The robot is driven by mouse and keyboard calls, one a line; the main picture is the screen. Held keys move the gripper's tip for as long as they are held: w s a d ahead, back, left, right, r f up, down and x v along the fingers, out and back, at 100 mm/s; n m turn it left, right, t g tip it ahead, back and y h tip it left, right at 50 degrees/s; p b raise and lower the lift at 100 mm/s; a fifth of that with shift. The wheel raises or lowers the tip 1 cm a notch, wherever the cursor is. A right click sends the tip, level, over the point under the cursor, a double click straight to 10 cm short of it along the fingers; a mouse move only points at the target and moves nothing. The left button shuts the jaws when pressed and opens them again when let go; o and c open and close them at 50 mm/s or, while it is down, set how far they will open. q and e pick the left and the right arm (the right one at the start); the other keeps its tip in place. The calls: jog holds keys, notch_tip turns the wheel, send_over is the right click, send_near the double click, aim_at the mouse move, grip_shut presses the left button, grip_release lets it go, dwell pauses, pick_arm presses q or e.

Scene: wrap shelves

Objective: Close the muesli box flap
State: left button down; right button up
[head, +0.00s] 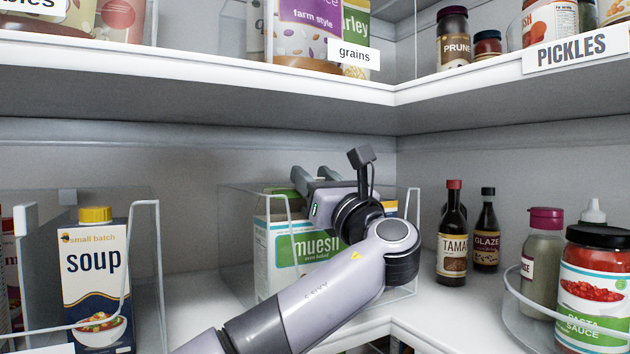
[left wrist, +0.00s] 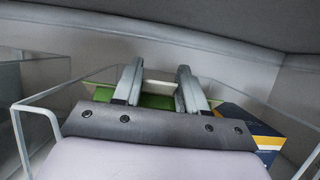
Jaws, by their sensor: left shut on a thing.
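The muesli box (head: 275,262), white with a green label, stands in a clear bin on the lower shelf. Its upper right is hidden behind my left arm. My left gripper (head: 311,174) is over the top of the box. In the left wrist view, the gripper (left wrist: 159,72) has its two fingers on either side of a pale flap (left wrist: 160,88) and is shut on it. The green top of the box (left wrist: 152,102) shows just below the flap. How far the flap is folded is hard to tell. My right gripper is not in view.
The clear bin (head: 232,215) has walls close around the box. A dark blue and yellow box (left wrist: 252,132) stands right of the gripper. A soup carton (head: 95,285) is at left, sauce bottles (head: 452,240) at right. An upper shelf (head: 200,90) overhangs behind.

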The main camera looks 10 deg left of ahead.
pick_arm(q)
jog(key=f+t+b, duration=0.1)
jog(key=b, duration=0.2)
jog(key=s+d+f+t+y+b, duration=0.1)
jog(key=f+b, duration=0.1)
jog(key=b, duration=0.1)
jog(key=f+t+y+b, duration=0.1)
jog(key=f+b, duration=0.1)
jog(key=b, duration=0.1)
jog(key=shift+s+d, duration=0.2)
jog(key=shift+s, duration=0.2)
jog(key=shift+f, duration=0.1)
dwell(0.4)
jog(key=c, duration=0.7)
grip_release()
jog(key=shift+w, duration=0.1)
jog(key=shift+y, duration=0.3)
